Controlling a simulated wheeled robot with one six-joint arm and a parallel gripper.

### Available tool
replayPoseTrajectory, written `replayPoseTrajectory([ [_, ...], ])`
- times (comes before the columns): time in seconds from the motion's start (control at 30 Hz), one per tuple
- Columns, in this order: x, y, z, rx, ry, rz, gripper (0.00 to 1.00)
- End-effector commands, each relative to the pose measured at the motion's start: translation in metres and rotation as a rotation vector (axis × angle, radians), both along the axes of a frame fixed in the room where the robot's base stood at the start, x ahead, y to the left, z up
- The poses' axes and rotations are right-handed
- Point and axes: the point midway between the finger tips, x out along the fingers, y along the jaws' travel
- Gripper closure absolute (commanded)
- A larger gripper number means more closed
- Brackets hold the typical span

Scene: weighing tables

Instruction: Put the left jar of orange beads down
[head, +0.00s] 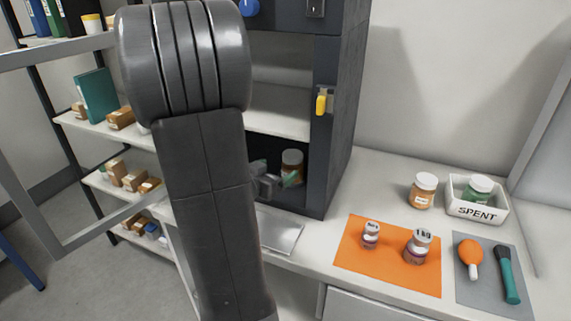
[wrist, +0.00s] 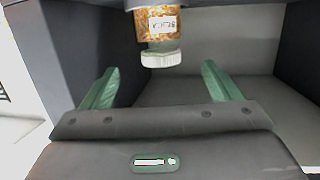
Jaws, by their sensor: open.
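A jar of orange beads (head: 292,158) with a pale lid stands upright on the floor of the dark cabinet's open chamber. In the wrist view the same jar (wrist: 158,25) shows with its white lid toward the bottom of the picture and part of it cut off by the top edge. My gripper (head: 276,174) is at the chamber, close to the jar. Its two green fingers are spread in the wrist view (wrist: 160,67), with a gap on either side of the jar. The gripper is open and empty. My arm hides part of the chamber opening.
A second jar of orange beads (head: 422,192) stands on the counter beside a white SPENT tray (head: 478,211) holding a green jar. Weights stand on an orange mat (head: 375,270). A grey mat (head: 484,293) holds a blower and a brush. The dark cabinet's wall (head: 340,110) bounds the chamber.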

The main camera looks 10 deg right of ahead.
Motion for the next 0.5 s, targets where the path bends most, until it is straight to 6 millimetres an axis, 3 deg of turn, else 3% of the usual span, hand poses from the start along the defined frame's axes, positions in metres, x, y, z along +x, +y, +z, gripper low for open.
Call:
replayPoseTrajectory([
  [0.2, -0.016, 0.016, 0.005, 0.0, 0.0, 0.001, 0.16],
  [0.5, -0.019, 0.018, 0.005, 0.001, 0.001, 0.0, 0.16],
])
